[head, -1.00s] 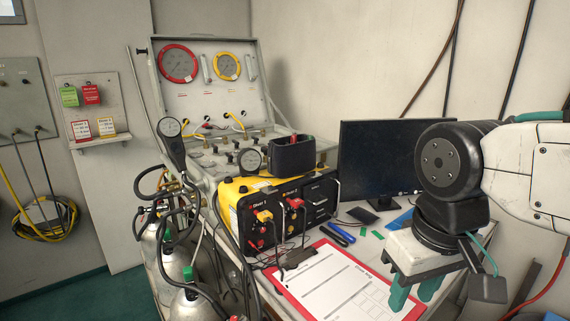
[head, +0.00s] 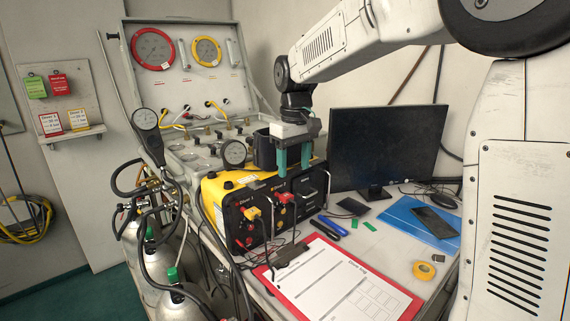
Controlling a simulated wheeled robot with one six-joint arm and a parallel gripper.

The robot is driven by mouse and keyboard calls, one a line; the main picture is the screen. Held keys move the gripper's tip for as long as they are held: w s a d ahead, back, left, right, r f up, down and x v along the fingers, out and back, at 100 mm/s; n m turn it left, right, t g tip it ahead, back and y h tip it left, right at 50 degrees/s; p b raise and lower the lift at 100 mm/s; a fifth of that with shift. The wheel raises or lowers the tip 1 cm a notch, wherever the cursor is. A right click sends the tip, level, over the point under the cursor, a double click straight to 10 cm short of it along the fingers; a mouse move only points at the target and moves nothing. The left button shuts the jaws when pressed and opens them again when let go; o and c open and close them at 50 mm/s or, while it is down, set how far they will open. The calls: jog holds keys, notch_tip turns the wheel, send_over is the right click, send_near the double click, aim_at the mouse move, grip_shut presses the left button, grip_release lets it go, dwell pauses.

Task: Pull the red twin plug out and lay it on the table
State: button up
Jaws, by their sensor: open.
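The red twin plug (head: 285,197) sits in the front of the right-hand black section of the yellow-and-black diver unit (head: 235,228), with a cable hanging from it. A yellow twin plug (head: 252,213) sits to its left in the other section. My gripper (head: 293,174) is open and empty, its teal fingers pointing down. In the picture it is just above the red plug, in front of the unit's upper part. How far it is from the plug in depth I cannot tell.
A red clipboard (head: 345,285) with a paper lies in front of the unit. Pens, green tags, a blue folder (head: 415,222) with a phone and yellow tape (head: 424,270) lie to the right. The monitor (head: 390,146) stands behind. Hoses and cylinders crowd the left.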

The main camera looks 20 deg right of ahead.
send_over(285, 194)
notch_tip(285, 194, down, 2)
jog(key=shift+s+f, duration=0.1)
jog(key=shift+f, duration=0.15)
jog(key=shift+f+n, duration=0.25)
jog(key=shift+n, duration=0.05)
notch_tip(285, 194, down, 7)
jog(key=shift+f, duration=0.15)
jog(key=c, duration=1.2)
jog(key=shift+s+d, duration=0.35)
jog(key=shift+s, duration=0.45)
jog(key=shift+s+d, duration=0.3)
jog(key=shift+s, duration=0.45)
jog(key=shift+d, duration=0.1)
